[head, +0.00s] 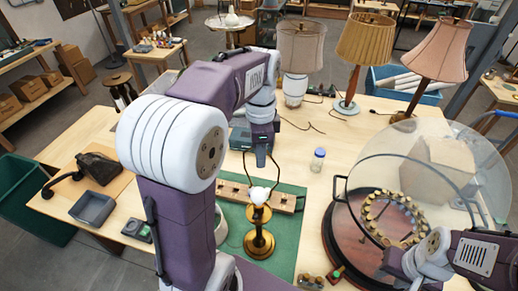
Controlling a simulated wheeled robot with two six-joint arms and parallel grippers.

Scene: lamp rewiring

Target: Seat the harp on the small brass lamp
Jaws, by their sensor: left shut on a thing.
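The small brass lamp (259,237) stands upright on the green mat (285,222), with a white bulb (259,195) at its top. The harp (245,166) is a thin dark wire loop, and its two sides come down around the bulb. My left gripper (261,158) is shut on the top of the harp, right above the bulb. Whether the harp's feet touch the lamp's saddle is too small to tell. My right arm (432,253) is at the lower right, by the round dark wooden board; its fingers cannot be made out.
A wooden strip (285,203) lies behind the lamp. A small blue-lidded jar (317,160) stands to its right. A clear disc (390,180) rises over the round board (340,250). Three shaded lamps (300,50) stand at the back. A grey tray (93,207) is at the left.

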